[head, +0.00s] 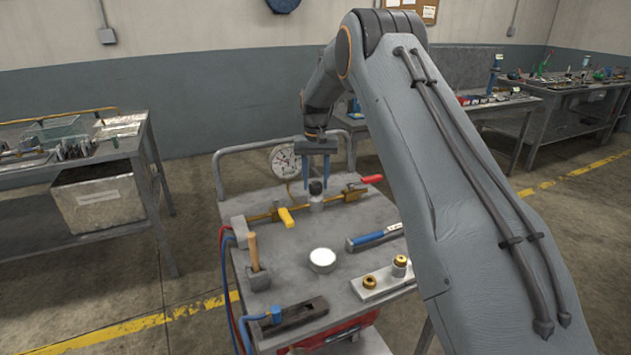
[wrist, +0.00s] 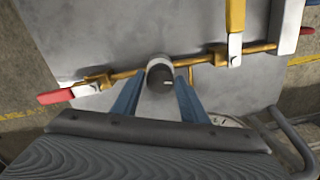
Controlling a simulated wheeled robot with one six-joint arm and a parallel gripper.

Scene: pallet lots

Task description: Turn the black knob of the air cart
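The air cart (head: 275,285) has a grey top with a brass pipe running across its far part. The black knob (head: 316,187) stands upright on a fitting in that pipe. In the wrist view the knob (wrist: 160,72) shows as a dark round top with a small light mark. My gripper (head: 316,177) points down at the knob, its two blue fingers apart. In the wrist view my gripper (wrist: 160,82) has one finger on each side of the knob, with no clear contact. I cannot tell exactly how far down the fingers reach.
A yellow lever (head: 286,217) and a red lever (head: 372,179) flank the knob along the pipe. A round gauge (head: 284,160) stands behind. A wooden-handled tool (head: 253,252), a white round piece (head: 322,259) and a blue-handled tool (head: 367,238) lie nearer.

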